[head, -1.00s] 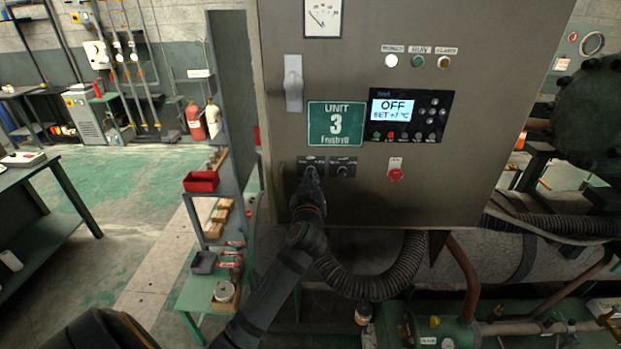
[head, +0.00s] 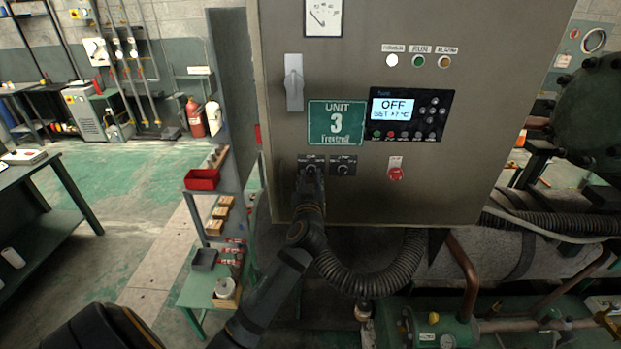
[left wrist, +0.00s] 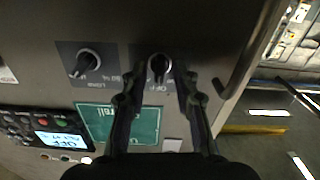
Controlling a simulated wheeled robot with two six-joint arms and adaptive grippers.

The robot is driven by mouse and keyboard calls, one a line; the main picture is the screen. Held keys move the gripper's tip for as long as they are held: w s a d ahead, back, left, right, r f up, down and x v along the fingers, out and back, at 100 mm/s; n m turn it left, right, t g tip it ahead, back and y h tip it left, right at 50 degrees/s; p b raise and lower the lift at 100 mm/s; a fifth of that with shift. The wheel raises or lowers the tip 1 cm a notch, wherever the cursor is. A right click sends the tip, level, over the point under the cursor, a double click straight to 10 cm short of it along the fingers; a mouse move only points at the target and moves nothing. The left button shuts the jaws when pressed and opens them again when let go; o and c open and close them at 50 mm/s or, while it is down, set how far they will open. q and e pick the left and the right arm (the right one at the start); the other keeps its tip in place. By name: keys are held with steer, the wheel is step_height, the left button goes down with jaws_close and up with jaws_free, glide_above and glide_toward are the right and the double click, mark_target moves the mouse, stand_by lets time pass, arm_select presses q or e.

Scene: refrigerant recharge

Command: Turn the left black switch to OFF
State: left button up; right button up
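The left black switch (left wrist: 159,66) is a round black knob with a pale pointer line on a dark label plate, on the grey cabinet door. In the left wrist view it sits between the two fingertips of my left gripper (left wrist: 158,80), with gaps at both sides. The gripper is open. In the head view my left gripper (head: 309,178) covers most of the left switch plate (head: 311,159). The right black switch (head: 343,169) is beside it, clear of the gripper; it also shows in the left wrist view (left wrist: 88,63). My right gripper is not in view.
A controller display (head: 393,107) reads OFF. A red button (head: 396,173) is right of the switches, and a green UNIT 3 sign (head: 336,123) is above them. A grey handle (head: 293,83) is higher up. A corrugated hose (head: 375,280) runs below the cabinet.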

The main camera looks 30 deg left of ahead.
arm_select(q)
steer(key=b+v, duration=0.1)
steer(key=v, duration=0.8)
steer(key=shift+b, duration=0.3)
